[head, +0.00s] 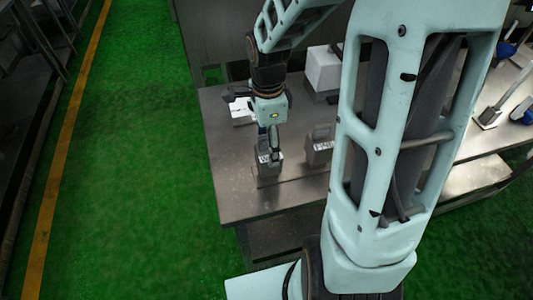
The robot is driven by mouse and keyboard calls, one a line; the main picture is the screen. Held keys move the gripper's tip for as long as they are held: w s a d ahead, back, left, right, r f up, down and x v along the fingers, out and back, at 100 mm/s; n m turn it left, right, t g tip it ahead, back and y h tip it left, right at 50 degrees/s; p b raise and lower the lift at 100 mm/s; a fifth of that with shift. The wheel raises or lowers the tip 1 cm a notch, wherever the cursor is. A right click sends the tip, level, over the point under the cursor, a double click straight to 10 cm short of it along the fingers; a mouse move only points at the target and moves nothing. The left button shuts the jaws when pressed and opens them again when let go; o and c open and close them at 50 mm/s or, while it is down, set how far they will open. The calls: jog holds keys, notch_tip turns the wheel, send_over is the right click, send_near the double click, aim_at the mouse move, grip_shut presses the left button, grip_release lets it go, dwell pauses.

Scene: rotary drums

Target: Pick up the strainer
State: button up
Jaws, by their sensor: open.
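No object in the head view shows clearly as a strainer. My gripper (271,153) points down over the left part of the metal table (240,205). It is open, with its fingers at the top of a small grey metal block (268,169). The fingers partly hide the block, and I cannot tell whether they touch it. A similar grey block with a handle-like loop on top (320,151) stands just to the right.
A white box (323,68) stands behind, partly hidden by my arm. A white item (242,111) lies at the table's left edge. A long-handled tool (503,101) and blue items (506,50) lie far right. The table's front left is bare. Green floor (140,150) is clear.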

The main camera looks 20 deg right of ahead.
jog(key=shift+s+d+f+p, duration=0.1)
jog(key=shift+f+p, duration=0.2)
jog(key=shift+f, duration=3.15)
jog(key=shift+c, duration=0.6)
jog(key=c, duration=1.2)
